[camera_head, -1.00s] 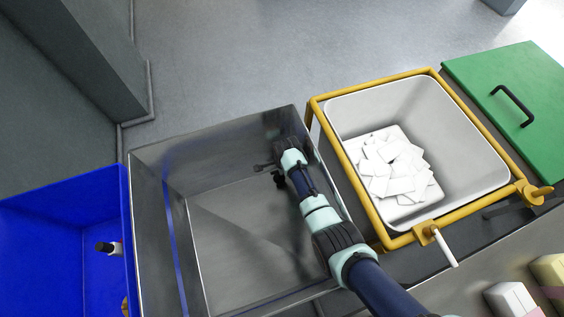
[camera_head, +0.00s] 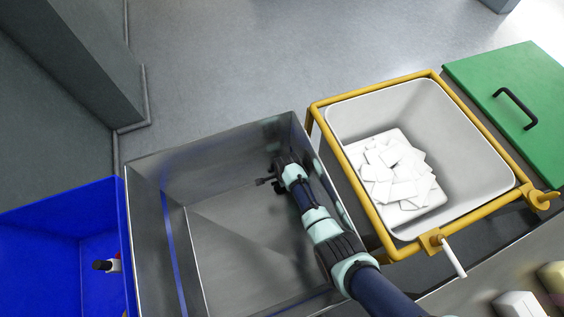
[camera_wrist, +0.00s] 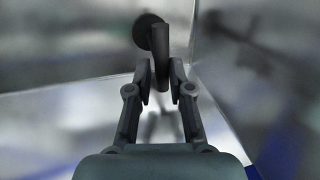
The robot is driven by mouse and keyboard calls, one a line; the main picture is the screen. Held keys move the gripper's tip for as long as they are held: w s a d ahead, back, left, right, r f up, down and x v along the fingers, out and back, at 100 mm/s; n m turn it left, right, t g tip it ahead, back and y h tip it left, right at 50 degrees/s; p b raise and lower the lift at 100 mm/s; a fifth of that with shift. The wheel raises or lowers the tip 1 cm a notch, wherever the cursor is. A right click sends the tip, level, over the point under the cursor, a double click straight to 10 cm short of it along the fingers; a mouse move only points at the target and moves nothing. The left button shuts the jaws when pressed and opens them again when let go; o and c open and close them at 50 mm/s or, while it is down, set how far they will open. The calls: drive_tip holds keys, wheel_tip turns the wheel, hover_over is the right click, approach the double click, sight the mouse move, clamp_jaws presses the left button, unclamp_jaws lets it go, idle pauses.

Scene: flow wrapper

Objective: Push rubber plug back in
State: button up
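A dark rubber plug (camera_wrist: 163,55), seen as a round head with a thick bar in front of it, stands at the top middle of the wrist view. My gripper (camera_wrist: 161,80) has one finger on each side of the bar's near end. The fingers are drawn close together with narrow gaps at most, and I cannot tell whether they touch the bar. In the head view my gripper (camera_head: 269,181) is low inside a steel basin (camera_head: 240,245), near its back right wall. A small dark shape there cannot be told apart from the fingers. The hole is not visible.
Steel walls stand close around my arm. A white tub (camera_head: 465,150) with white pieces sits in a yellow frame (camera_head: 375,86) on the right, beside a green lid (camera_head: 520,75). A blue crate (camera_head: 60,205) holding a small bottle (camera_head: 108,265) is at left.

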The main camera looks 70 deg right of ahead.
drive_tip(key=shift+o, duration=1.3)
wheel_tip(320, 180, up, 10)
